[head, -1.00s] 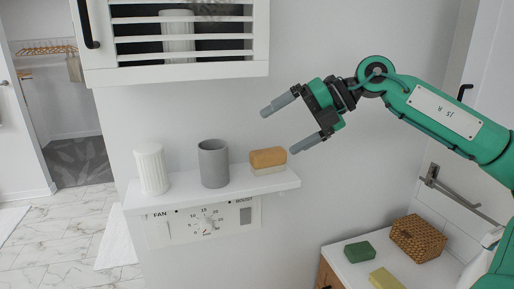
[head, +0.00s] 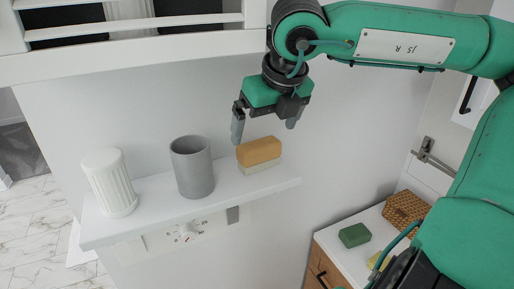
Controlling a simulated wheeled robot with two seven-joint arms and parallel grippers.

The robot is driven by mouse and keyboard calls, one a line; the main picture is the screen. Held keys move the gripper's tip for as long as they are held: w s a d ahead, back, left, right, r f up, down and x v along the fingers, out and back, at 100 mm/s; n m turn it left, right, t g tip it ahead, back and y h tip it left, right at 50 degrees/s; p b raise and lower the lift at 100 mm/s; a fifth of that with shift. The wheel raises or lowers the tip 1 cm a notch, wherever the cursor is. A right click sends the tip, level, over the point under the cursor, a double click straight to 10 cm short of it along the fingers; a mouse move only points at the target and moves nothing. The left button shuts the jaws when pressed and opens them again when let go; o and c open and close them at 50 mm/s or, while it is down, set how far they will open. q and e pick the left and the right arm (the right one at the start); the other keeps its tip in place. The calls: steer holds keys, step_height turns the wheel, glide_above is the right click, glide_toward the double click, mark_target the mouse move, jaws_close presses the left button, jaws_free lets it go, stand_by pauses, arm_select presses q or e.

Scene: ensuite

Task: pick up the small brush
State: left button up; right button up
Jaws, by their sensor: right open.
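The small brush (head: 259,153), with a tan wooden back and pale bristles below, lies on the white wall shelf (head: 160,215) near its right end. My right gripper (head: 265,130) points down with its fingers apart and empty. In the picture its fingertips are just above the brush, one toward each end. I cannot tell the exact height gap. My left gripper is not in view.
A grey cup (head: 192,168) and a white ribbed cup (head: 110,182) stand on the shelf left of the brush. A slatted cabinet (head: 150,50) hangs above. A lower counter holds a wicker box (head: 404,208) and a green block (head: 355,235).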

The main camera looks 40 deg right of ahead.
mark_target(260, 144)
steer(key=p+x, duration=0.1)
steer(key=x, duration=0.2)
steer(key=shift+w+d+f, duration=0.1)
steer(key=shift+w, duration=0.05)
steer(key=shift+w+f, duration=0.15)
steer(key=shift+f, duration=0.1)
steer(key=shift+f+p, duration=0.2)
steer(key=shift+p, duration=0.15)
steer(key=shift+w+d+f+p, duration=0.15)
steer(key=shift+w+f+p, duration=0.3)
steer(key=shift+p, duration=0.3)
steer(key=shift+p+x, duration=0.5)
steer(key=shift+x, duration=0.6)
steer(key=shift+w+d+f, duration=0.2)
steer(key=shift+f, duration=0.5)
steer(key=c, duration=0.8)
steer(key=shift+c, duration=0.2)
